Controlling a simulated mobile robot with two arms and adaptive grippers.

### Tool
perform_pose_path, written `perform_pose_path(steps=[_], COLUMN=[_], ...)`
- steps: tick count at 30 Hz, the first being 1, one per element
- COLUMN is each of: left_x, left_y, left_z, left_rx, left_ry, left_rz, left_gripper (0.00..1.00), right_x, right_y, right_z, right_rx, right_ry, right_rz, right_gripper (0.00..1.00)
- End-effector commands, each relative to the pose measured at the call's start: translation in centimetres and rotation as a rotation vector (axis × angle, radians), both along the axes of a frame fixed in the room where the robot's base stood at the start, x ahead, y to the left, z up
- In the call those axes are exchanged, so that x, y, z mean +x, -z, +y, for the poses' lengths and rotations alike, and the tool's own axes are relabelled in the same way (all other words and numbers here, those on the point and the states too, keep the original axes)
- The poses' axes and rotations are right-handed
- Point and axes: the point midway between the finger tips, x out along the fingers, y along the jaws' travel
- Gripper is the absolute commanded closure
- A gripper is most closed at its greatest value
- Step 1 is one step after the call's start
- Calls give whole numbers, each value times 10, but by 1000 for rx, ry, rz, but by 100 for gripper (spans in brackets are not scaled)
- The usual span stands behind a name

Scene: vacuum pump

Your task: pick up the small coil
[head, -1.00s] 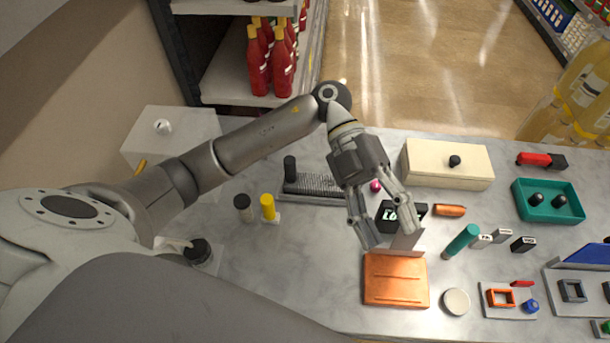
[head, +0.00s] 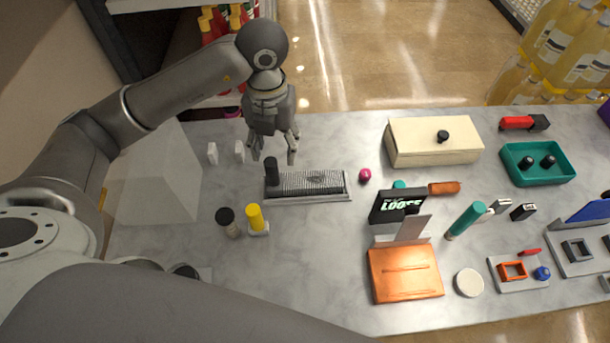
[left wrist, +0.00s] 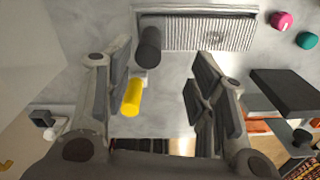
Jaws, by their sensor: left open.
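My left gripper (head: 273,150) is open and empty, pointing down near the back left end of a grey ribbed plate (head: 318,183). The ribbed plate also shows at the top of the left wrist view (left wrist: 205,34). A dark upright cylinder (head: 271,170) stands at the plate's left end. In the left wrist view this dark cylinder (left wrist: 149,46) appears between the open fingers, apart from them. I cannot tell for sure which thing is the small coil; no plain coil of wire shows. My right gripper is not in view.
A yellow cylinder (head: 255,218) and a dark-topped one (head: 228,221) stand in front of the plate. A white box (head: 157,180) is at left. A pink ball (head: 365,175), black display (head: 397,207), orange board (head: 404,273) and cream box (head: 434,142) lie to the right.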

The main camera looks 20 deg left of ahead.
Motion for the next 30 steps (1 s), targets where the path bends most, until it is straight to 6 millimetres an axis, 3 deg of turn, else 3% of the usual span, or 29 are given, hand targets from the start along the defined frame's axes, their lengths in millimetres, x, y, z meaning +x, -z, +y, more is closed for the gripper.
perform_pose_path(steps=[2, 9, 12, 18, 22, 28, 30], left_x=[-1, -1, 0, 1, 1, 2, 2], left_y=[11, 28, 39, 68, 75, 75, 75], left_z=[1, 2, 6, 9, 9, 8, 8], left_rx=[0, -1, -1, -2, -2, -2, -2], left_ry=[-3, -1, -2, 0, 1, 1, 1], left_rz=[4, 4, 7, 5, 2, 1, 1], left_gripper=[49, 49, 49, 49, 49, 50, 59], right_x=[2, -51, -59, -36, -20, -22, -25], right_y=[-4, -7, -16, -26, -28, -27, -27], right_z=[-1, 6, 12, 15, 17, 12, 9], right_rx=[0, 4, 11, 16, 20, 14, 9], right_ry=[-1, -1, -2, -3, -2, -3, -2], right_rz=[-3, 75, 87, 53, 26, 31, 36], right_gripper=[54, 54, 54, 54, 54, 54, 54])
